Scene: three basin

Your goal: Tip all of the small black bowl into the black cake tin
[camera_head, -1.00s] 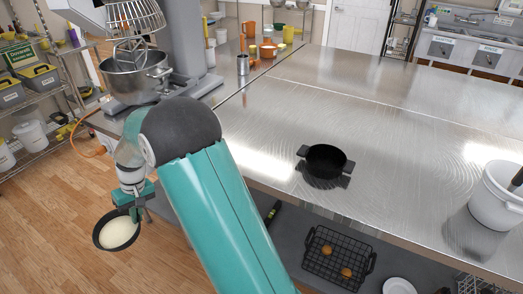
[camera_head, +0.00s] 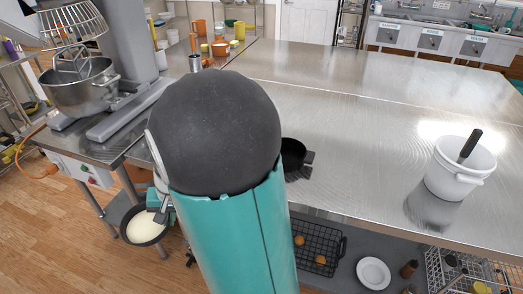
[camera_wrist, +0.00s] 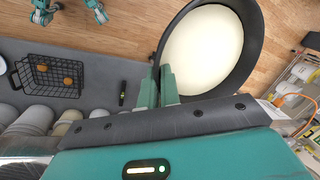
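The small black bowl (camera_head: 130,233) holds a pale cream-coloured content and hangs over the wood floor at the lower left of the head view. It also shows at the top of the wrist view (camera_wrist: 246,75). My gripper (camera_wrist: 160,84) is shut on the bowl's rim; in the head view its fingers (camera_head: 160,214) are partly hidden by my arm. The black cake tin (camera_head: 293,152) stands on the steel counter, its left side hidden behind my arm. The bowl is apart from the tin, to its left and lower than the counter top.
A white pot (camera_head: 458,172) with a black handle stands on the counter (camera_head: 360,130) at right. A mixer with a steel bowl (camera_head: 82,88) stands at the left. A wire basket (camera_head: 318,245) and a white plate (camera_head: 373,273) sit on the lower shelf. The counter between tin and pot is clear.

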